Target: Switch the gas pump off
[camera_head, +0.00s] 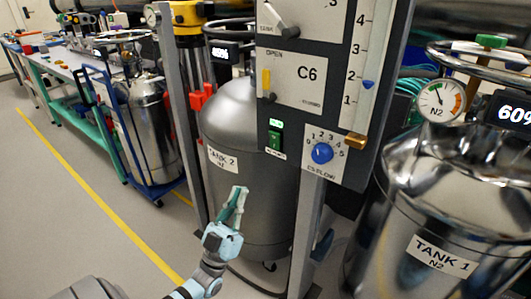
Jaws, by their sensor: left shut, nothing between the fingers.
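A dark panel (374,108) on grey posts fills the upper middle of the view. On its lower left is a green rocker switch (275,139) with a small lit green indicator (276,123) above it. The small label under the switch is too blurred to read surely. My left gripper (240,191) is shut and empty, with its fingers pointing up. In the picture it is below and left of the switch, apart from it, in front of the tank labelled TANK 2 (222,120). My right gripper is not in view.
A blue knob (322,153) sits right of the switch, with a brass fitting (355,140) beside it. The C6 valve plate (305,78) is above. TANK 1 (450,210) stands at right. Open floor (70,200) lies at left.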

